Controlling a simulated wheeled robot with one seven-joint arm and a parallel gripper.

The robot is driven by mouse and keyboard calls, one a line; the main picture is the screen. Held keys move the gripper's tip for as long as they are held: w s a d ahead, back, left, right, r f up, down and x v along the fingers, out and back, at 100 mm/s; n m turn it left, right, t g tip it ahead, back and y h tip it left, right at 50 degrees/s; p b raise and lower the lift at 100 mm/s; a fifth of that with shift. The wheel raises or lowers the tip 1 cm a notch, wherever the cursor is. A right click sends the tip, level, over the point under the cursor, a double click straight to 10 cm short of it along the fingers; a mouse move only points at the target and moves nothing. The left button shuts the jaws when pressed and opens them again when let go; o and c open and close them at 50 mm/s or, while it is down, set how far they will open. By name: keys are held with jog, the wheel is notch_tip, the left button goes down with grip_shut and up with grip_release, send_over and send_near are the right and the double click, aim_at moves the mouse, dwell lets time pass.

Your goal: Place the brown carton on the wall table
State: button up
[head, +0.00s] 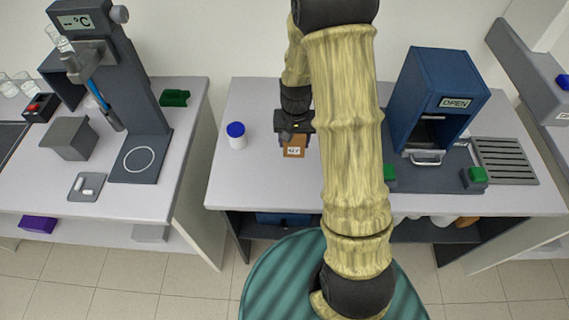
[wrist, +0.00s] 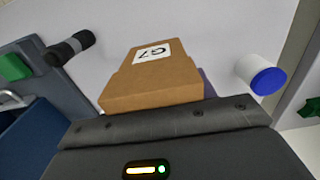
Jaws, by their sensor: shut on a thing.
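The brown carton (head: 294,150) has a white label reading G7. It also shows in the wrist view (wrist: 150,85), just beyond my gripper's dark jaw. My gripper (head: 294,133) is shut on the carton, over the middle table (head: 250,180) that stands against the wall. The carton is low at the tabletop; I cannot tell whether it touches the surface. Part of the carton is hidden behind the jaw in the wrist view.
A white jar with a blue lid (head: 236,136) stands left of the carton. A blue machine (head: 440,95) marked OPEN stands to the right, with green buttons (head: 389,173) on its base. The tabletop in front of the carton is clear. A gap separates the left bench (head: 120,200).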

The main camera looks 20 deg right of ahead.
jog(key=shift+f+p, duration=0.7)
jog(key=shift+f, duration=2.2)
jog(key=shift+f+p, duration=0.6)
jog(key=shift+f, duration=1.45)
jog(key=shift+f, duration=0.1)
jog(key=shift+f, duration=0.1)
jog(key=o, duration=1)
jog(key=shift+o, duration=0.2)
notch_tip(320, 180, up, 12)
jog(key=b, duration=0.3)
jog(key=shift+r, duration=0.2)
